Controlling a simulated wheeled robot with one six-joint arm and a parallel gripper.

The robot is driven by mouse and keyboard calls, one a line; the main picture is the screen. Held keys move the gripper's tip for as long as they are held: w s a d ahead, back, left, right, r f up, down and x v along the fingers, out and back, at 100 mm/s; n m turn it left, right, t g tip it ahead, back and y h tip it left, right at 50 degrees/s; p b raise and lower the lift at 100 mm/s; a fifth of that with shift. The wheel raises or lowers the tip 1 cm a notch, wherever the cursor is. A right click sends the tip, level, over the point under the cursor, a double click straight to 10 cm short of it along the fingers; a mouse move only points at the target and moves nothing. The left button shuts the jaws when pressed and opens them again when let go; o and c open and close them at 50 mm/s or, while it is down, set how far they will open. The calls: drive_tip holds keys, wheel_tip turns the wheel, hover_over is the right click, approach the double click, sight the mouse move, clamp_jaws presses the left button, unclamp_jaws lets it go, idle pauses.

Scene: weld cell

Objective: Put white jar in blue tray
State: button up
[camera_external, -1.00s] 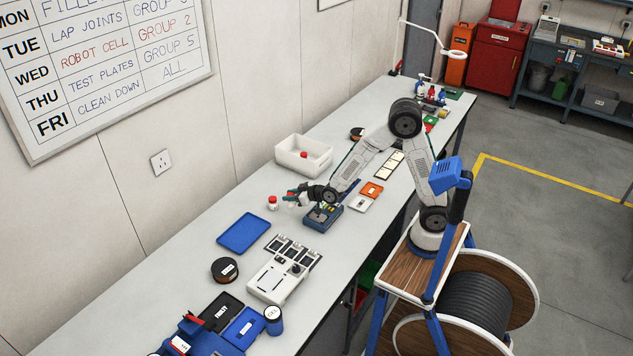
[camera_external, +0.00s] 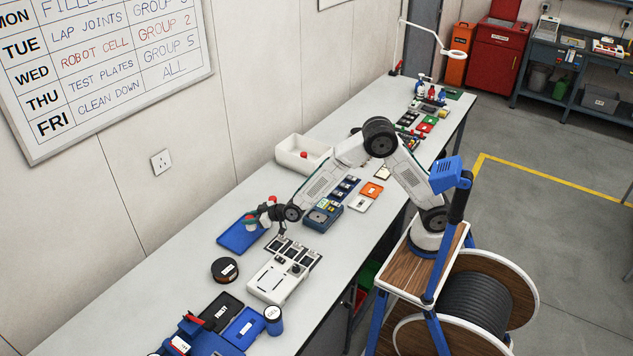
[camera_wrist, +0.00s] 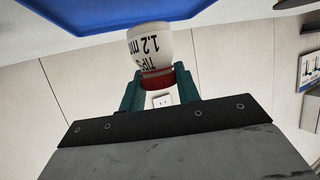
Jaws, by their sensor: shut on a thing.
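The white jar (camera_wrist: 162,48) has a red lid and black lettering. My gripper (camera_wrist: 158,88) is shut on it around the lid, its green fingers on either side in the wrist view. The jar's base points towards the blue tray (camera_wrist: 110,12), whose edge crosses the top of that view. In the external view the blue tray (camera_external: 236,239) lies on the bench by the wall side, and my gripper (camera_external: 258,219) is at its right part with the jar (camera_external: 250,225). Whether the jar touches the tray cannot be told.
A red lid (camera_external: 272,198) shows just behind my gripper. A white bin (camera_external: 300,160) stands farther back. A black round tin (camera_external: 225,270) and a white device (camera_external: 275,280) lie nearer the camera. Bare bench surrounds the tray's left side.

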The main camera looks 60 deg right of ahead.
drive_tip(key=w, duration=0.1)
drive_tip(key=w+a, duration=0.1)
drive_tip(key=w, duration=0.1)
drive_tip(key=shift+w+a+f, duration=0.15)
drive_tip(key=shift+w, duration=0.1)
drive_tip(key=shift+f, duration=1.75)
drive_tip(key=shift+f, duration=0.1)
drive_tip(key=o, duration=1)
drive_tip(key=v, duration=1.2)
